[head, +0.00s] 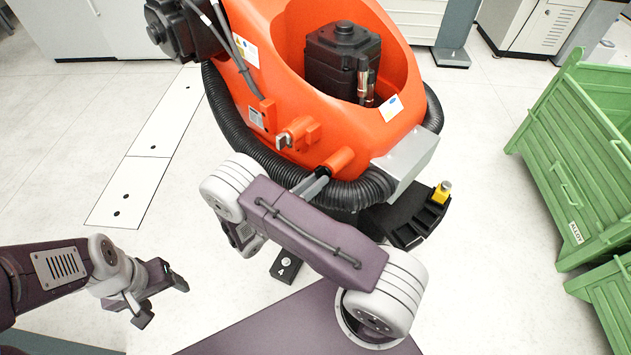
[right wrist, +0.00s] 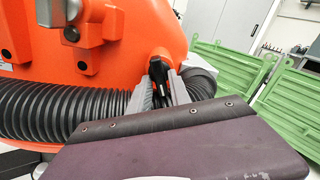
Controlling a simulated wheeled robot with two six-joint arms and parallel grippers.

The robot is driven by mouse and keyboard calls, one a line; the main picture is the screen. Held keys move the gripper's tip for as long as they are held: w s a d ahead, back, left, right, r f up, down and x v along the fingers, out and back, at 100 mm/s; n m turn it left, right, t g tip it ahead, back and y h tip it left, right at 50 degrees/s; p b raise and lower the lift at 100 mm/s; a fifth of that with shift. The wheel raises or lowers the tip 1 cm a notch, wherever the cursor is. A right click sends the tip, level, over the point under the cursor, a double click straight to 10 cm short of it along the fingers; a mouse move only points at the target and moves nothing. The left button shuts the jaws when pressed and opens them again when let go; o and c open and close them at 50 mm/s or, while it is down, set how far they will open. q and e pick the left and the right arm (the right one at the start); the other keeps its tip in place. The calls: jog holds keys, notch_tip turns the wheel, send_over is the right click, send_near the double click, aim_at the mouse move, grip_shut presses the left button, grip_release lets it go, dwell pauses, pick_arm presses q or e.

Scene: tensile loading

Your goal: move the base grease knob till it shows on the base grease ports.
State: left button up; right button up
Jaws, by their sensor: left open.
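A large orange robot base (head: 270,60) stands ahead of me, ringed by a ribbed black hose. A short orange cylinder (head: 340,160) juts from its lower front and may be the base grease knob; it also shows in the right wrist view (right wrist: 162,60). My right gripper (head: 318,180) is at this cylinder, its fingertips close to or touching it. Dark parts fill the space between its fingers (right wrist: 160,88), so its grip is unclear. My left gripper (head: 166,301) is open and empty, low at the left. I cannot make out the base grease ports for certain.
An orange block with a metal fitting (head: 297,135) sits left of the cylinder. A grey box (head: 406,160) and a black bracket with a yellow piece (head: 442,192) are at the right. Green crates (head: 575,150) stand far right.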

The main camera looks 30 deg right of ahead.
jog(key=p+v, duration=0.2)
jog(key=v, duration=0.7)
